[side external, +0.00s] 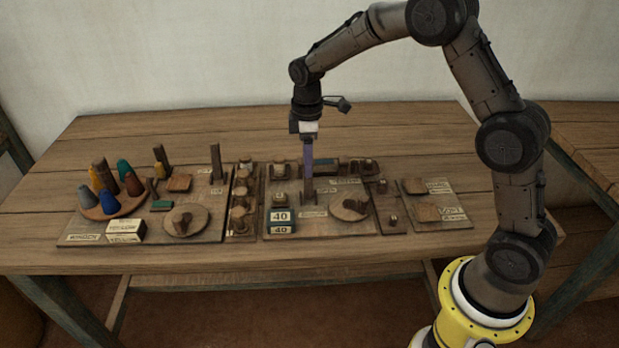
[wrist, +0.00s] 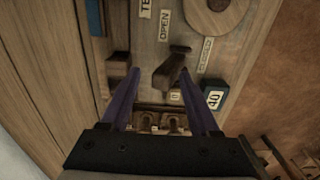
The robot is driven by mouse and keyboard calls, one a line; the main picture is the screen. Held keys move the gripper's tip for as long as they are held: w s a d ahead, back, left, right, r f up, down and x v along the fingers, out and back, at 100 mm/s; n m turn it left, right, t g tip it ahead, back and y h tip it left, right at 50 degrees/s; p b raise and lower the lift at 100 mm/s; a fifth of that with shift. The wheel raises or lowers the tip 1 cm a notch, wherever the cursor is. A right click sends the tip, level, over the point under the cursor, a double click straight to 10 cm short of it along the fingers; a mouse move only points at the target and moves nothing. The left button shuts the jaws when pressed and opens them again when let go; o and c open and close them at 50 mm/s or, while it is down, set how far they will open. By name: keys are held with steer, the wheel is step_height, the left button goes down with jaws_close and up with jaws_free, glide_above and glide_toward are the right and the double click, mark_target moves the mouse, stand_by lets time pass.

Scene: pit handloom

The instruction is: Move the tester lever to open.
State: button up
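The tester lever (wrist: 168,72) is a dark wooden handle on a board, in the wrist view between the OPEN label (wrist: 164,25) and the CLOSED label (wrist: 205,52). In the side view the lever (side external: 307,190) stands below my fingers. My gripper (wrist: 158,76) is open, with one purple finger on each side of the lever in the wrist view. I cannot tell whether either finger touches it. In the side view my gripper (side external: 308,172) points straight down over the middle board, and its fingers overlap.
A round wooden dial (side external: 349,208) and a "40" block (side external: 281,217) are close to the lever. A row of wooden knobs (side external: 240,200) stands left of it. Coloured cones (side external: 122,168) stand on the left board. The table's front edge is clear.

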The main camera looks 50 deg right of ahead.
steer(key=shift+r, duration=2.4)
step_height(320, 180, up, 3)
steer(key=shift+a+r+t, duration=0.1)
steer(key=shift+a+t, duration=0.05)
steer(key=shift+t, duration=0.25)
steer(key=s+a+r+m+t, duration=0.1)
steer(key=s+a+r+t, duration=0.15)
steer(key=s+r, duration=1)
steer(key=s+f+m+t, duration=0.1)
steer(key=s+m, duration=0.3)
steer(key=s, duration=0.4)
steer(key=s+f+m+t, duration=0.1)
steer(key=s+f+m, duration=0.3)
steer(key=s, duration=0.5)
steer(key=shift+s, duration=0.3)
